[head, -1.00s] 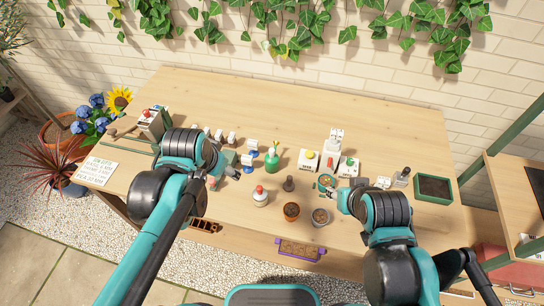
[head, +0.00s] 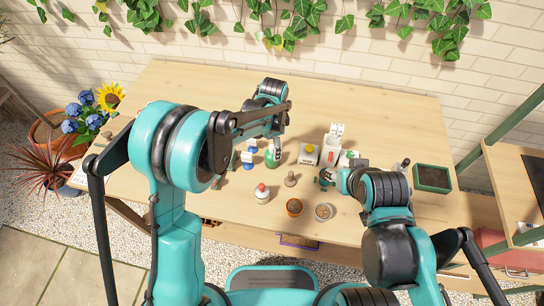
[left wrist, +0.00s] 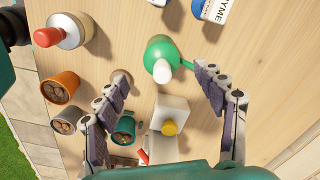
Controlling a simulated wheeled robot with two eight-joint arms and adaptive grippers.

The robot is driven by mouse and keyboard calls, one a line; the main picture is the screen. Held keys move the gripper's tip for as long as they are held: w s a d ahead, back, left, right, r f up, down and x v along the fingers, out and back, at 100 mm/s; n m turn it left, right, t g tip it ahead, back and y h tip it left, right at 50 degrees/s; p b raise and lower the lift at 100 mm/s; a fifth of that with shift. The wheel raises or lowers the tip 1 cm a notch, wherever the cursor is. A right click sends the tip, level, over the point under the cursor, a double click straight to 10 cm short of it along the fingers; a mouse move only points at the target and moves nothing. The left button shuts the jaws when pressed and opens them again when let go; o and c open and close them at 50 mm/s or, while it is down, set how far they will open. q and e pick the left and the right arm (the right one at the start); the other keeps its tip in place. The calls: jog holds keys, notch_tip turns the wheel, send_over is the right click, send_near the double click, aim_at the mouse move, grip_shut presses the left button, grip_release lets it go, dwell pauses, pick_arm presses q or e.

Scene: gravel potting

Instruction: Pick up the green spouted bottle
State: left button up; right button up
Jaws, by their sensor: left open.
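A white bottle with a red cap (head: 262,192), a terracotta pot (head: 294,207), a grey pot (head: 323,212) and a wooden dibber (head: 290,179) stand in front. A white box with a yellow knob (head: 308,154) is close right. The table's back (head: 340,95) is clear.

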aim_at(272, 153)
pick_arm(q)
jog(key=f+b, duration=0.1)
jog(key=f, duration=0.4)
jog(key=shift+w+a+f+b, duration=0.15)
jog(key=shift+w+f+b, duration=0.05)
jog(key=shift+f+b, duration=0.2)
jog(key=shift+r, duration=0.1)
jog(key=c, duration=1.5)
